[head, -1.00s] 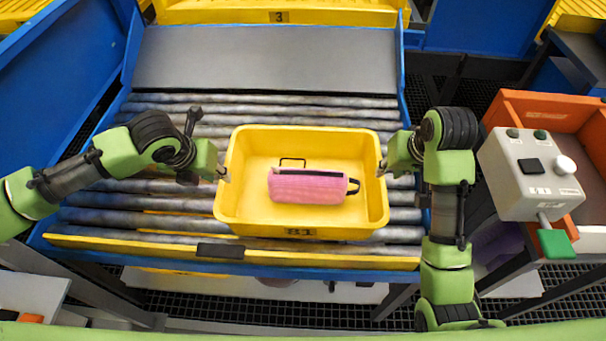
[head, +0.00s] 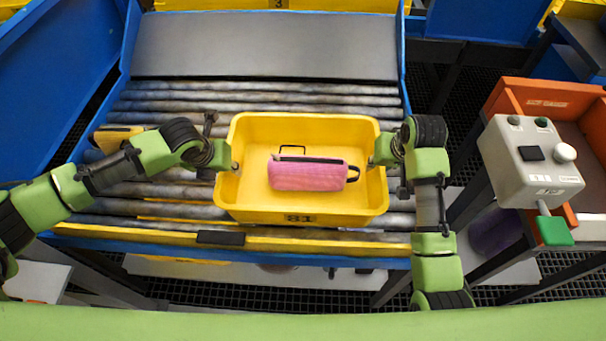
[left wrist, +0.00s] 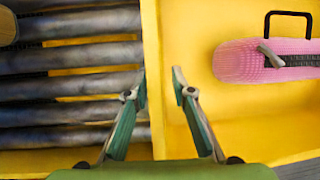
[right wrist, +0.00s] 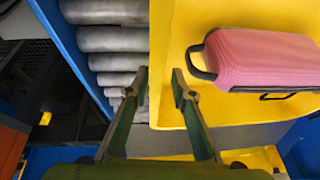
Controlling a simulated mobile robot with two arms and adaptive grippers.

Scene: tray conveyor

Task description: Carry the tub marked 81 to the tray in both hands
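The yellow tub marked 81 (head: 300,218) sits on the conveyor rollers with a pink pouch (head: 310,174) inside. My left gripper (head: 234,166) is at the tub's left wall. In the left wrist view, its fingers (left wrist: 161,80) are apart, one on each side of the yellow wall (left wrist: 152,40). My right gripper (head: 374,162) is at the right wall. In the right wrist view, its fingers (right wrist: 158,80) are also apart, with the wall (right wrist: 161,45) between them. I cannot tell which thing is the tray.
A grey plate (head: 265,45) lies beyond the rollers (head: 160,208). A yellow rail (head: 330,245) runs along the front. An orange crate (head: 545,95) and a grey control box (head: 530,165) stand at right. A small yellow object (head: 115,138) shows behind my left arm.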

